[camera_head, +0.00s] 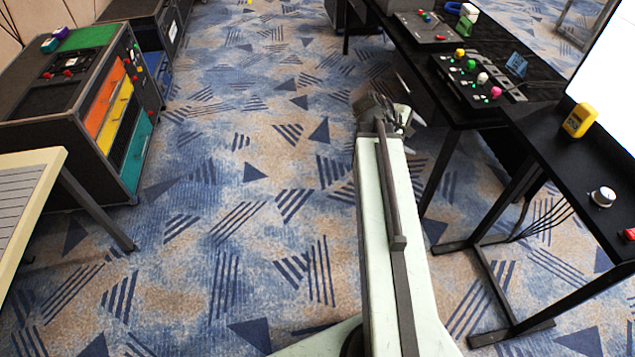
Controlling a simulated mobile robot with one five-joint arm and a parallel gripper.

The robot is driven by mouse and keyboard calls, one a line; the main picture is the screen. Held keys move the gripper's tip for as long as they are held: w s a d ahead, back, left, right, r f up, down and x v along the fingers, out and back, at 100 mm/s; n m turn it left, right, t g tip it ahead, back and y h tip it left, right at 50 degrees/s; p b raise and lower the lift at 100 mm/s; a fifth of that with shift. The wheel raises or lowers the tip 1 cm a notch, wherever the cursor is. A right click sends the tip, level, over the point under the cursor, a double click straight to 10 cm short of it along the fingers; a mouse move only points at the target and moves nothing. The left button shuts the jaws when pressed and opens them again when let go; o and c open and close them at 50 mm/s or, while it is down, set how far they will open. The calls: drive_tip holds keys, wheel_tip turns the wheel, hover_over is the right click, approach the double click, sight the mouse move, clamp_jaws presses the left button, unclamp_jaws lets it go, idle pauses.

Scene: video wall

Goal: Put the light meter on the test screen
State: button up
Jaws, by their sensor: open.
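A bright white screen (612,75), which looks like the test screen, stands at the right edge and is cut off by the frame. A small yellow device (579,120) with a dark face stands on the black table just in front of its lower left edge; it may be the light meter, but I cannot be sure. Whether it touches the screen is unclear. My gripper (392,112) is at the far end of my pale arm, over the carpet left of the black tables. It is open, with nothing seen in it, and well apart from the yellow device.
A white round knob (603,197) and a red item (629,235) are on the near black table (560,150). A panel with coloured knobs (475,80) lies on the farther table. A dark cabinet (40,120) with coloured drawers stands left. Carpet between is clear.

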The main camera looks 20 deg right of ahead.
drive_tip(key=w+a+f+m+y, duration=0.1)
drive_tip(key=a+f+m+y, duration=0.1)
drive_tip(key=a, duration=1.1)
drive_tip(key=w+a+f+m+y, duration=0.1)
drive_tip(key=a+f+y, duration=0.2)
drive_tip(key=a, duration=1.1)
drive_tip(key=w+a+f+m+y, duration=0.1)
drive_tip(key=a+f+m+y, duration=0.1)
drive_tip(key=a, duration=1.2)
drive_tip(key=f+y, duration=0.1)
drive_tip(key=y, duration=0.1)
drive_tip(key=shift+w+m+y, duration=0.2)
drive_tip(key=shift+m+y, duration=0.1)
